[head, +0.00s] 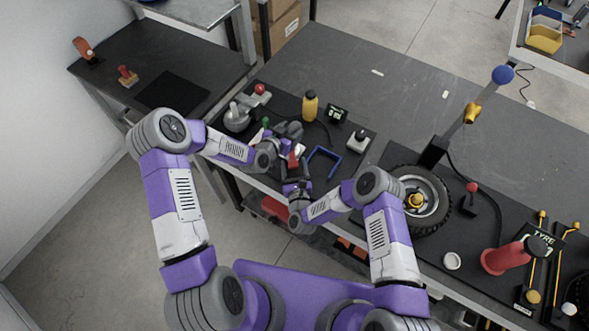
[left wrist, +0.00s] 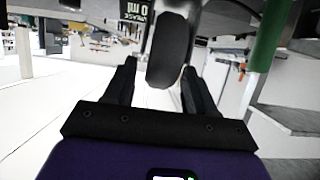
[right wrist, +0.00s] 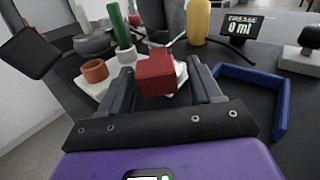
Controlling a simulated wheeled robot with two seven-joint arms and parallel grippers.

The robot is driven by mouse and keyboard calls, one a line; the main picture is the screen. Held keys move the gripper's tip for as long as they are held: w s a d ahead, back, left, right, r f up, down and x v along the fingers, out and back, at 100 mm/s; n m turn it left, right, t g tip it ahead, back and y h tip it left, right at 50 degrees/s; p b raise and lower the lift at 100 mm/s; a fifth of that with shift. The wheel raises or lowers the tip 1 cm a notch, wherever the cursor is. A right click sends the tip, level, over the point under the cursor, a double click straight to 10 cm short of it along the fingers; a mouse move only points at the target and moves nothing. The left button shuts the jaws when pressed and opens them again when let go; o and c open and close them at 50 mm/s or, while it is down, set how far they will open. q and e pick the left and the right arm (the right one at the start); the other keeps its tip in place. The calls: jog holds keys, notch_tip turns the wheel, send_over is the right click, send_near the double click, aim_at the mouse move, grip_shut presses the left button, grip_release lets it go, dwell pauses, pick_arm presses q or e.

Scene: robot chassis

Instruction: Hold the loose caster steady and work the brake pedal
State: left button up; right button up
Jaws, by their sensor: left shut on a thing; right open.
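The loose caster's dark wheel (left wrist: 172,50) stands between the fingers of my left gripper (left wrist: 158,88) in the left wrist view. That gripper is shut on it. In the head view my left gripper (head: 290,131) is at the bench's near edge, and the caster is mostly hidden there. The red brake pedal (right wrist: 156,75) shows in the right wrist view above a white plate (right wrist: 181,72). My right gripper (right wrist: 163,88) is open with its fingers on either side of the pedal; I cannot tell whether they touch it. In the head view my right gripper (head: 300,168) is just below the left one.
A green post (right wrist: 120,25) and an orange-brown ring (right wrist: 95,70) stand left of the pedal. A blue U-shaped bracket (right wrist: 282,105) lies to the right. A yellow bottle (head: 310,105), a grease display (head: 336,113) and a large tyre (head: 440,200) are also on the bench. The bench's back is mostly clear.

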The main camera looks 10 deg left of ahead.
pick_arm(q)
jog(key=shift+s+f, duration=0.3)
jog(key=shift+f, duration=0.3)
pick_arm(e)
jog(key=v, duration=1.2)
pick_arm(q)
jog(key=o, duration=1.5)
jog(key=shift+w+r, duration=0.1)
jog(key=shift+w, duration=0.1)
jog(key=shift+r, duration=0.15)
jog(key=shift+o, duration=0.5)
jog(key=shift+w, duration=0.1)
pick_arm(e)
jog(key=shift+w, duration=0.1)
